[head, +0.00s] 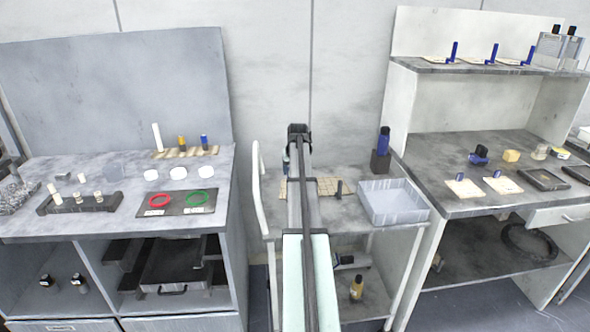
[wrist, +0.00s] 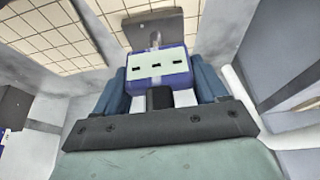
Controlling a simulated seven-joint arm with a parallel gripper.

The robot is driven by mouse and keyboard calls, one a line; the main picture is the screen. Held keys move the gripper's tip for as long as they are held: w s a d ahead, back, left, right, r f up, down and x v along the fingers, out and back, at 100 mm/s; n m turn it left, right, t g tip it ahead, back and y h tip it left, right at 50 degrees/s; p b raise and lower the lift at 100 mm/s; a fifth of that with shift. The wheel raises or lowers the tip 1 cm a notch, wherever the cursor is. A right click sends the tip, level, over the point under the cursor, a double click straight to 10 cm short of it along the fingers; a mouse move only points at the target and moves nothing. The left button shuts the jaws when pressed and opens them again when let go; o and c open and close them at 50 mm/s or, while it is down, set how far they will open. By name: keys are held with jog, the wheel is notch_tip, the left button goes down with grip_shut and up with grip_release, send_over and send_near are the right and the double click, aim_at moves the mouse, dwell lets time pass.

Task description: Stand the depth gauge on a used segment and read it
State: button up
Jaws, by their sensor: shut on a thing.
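In the wrist view my gripper (wrist: 161,85) is shut on the depth gauge (wrist: 157,68), a blue body with a pale face and three dark marks. A short stem leads from it to a grey plate (wrist: 150,27) at the far end. A pale gridded surface (wrist: 45,35) lies beyond; I cannot tell whether the plate touches it. In the head view my gripper (head: 298,133) is at the far end of my arm, above the cart; the gauge is hidden there. A tan gridded piece (head: 327,187) lies on the cart top, partly behind my arm. I cannot tell which segment is used.
The cart (head: 345,222) also carries a grey tray (head: 394,202) and a blue item in a dark holder (head: 381,162). The right bench (head: 425,150) holds pads and blocks.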

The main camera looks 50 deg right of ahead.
jog(key=shift+f, duration=0.5)
jog(key=o, duration=1.2)
jog(key=v, duration=1.4)
jog(key=shift+w, duration=0.1)
